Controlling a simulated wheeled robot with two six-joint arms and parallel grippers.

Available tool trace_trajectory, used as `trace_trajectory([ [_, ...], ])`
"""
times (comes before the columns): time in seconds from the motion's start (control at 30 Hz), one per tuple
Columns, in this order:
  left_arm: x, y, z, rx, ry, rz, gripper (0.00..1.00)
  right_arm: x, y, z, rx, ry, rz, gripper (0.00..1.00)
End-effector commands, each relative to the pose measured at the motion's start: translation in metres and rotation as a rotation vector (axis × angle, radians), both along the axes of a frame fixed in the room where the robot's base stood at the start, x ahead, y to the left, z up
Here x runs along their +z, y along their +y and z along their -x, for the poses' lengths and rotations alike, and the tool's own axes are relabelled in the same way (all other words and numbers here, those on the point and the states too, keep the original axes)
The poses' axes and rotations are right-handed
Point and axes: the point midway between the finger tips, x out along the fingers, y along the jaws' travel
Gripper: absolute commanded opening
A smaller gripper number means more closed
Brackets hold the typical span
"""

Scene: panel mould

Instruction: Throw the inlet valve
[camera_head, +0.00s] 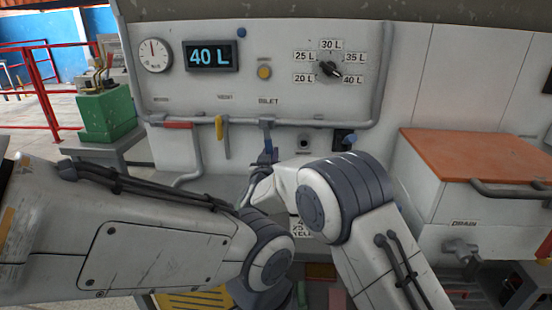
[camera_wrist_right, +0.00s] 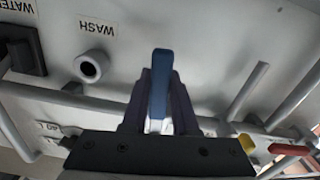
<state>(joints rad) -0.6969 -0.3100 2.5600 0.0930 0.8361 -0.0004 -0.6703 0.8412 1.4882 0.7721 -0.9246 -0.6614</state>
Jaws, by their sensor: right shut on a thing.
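The inlet valve's blue lever (camera_head: 267,135) hangs down from the pipe below the INLET label in the head view. In the right wrist view the blue lever (camera_wrist_right: 160,84) stands between the two dark fingers. My right gripper (camera_wrist_right: 159,100) is shut on it. In the head view my right gripper (camera_head: 265,157) is small at the lever's lower end, partly hidden by my own wrist. My left arm crosses the lower left of the head view, and its fingers do not show.
A yellow lever (camera_head: 220,127) and a red lever (camera_head: 177,125) are on the same pipe, to the left. A WASH port (camera_wrist_right: 91,66) is close by. The display (camera_head: 210,56) reads 40 L, and the selector knob (camera_head: 329,69) is above right. An orange-topped cabinet (camera_head: 470,155) stands right.

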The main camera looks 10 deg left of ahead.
Motion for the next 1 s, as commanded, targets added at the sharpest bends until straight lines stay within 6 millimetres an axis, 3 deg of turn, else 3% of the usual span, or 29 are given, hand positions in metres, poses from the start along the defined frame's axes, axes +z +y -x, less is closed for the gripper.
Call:
trace_trajectory([
  [0.33, -0.009, 0.0, 0.0, 0.0, 0.0, 0.0, 0.57, -0.004, 0.012, 0.002, 0.003, 0.016, -0.126, 0.0],
  [0.87, -0.009, 0.0, 0.0, 0.0, 0.0, 0.0, 0.57, -0.003, 0.015, 0.002, 0.005, 0.018, -0.146, 0.0],
  [0.9, -0.009, 0.0, 0.0, 0.0, 0.0, 0.0, 0.57, -0.003, 0.015, 0.002, 0.005, 0.018, -0.146, 0.42],
  [0.93, -0.009, 0.0, 0.0, 0.0, 0.0, 0.0, 0.57, -0.003, 0.015, 0.002, 0.005, 0.018, -0.146, 0.54],
  [1.0, -0.009, 0.0, 0.0, 0.0, 0.0, 0.0, 0.57, -0.003, 0.014, 0.002, 0.004, 0.017, -0.145, 0.57],
])
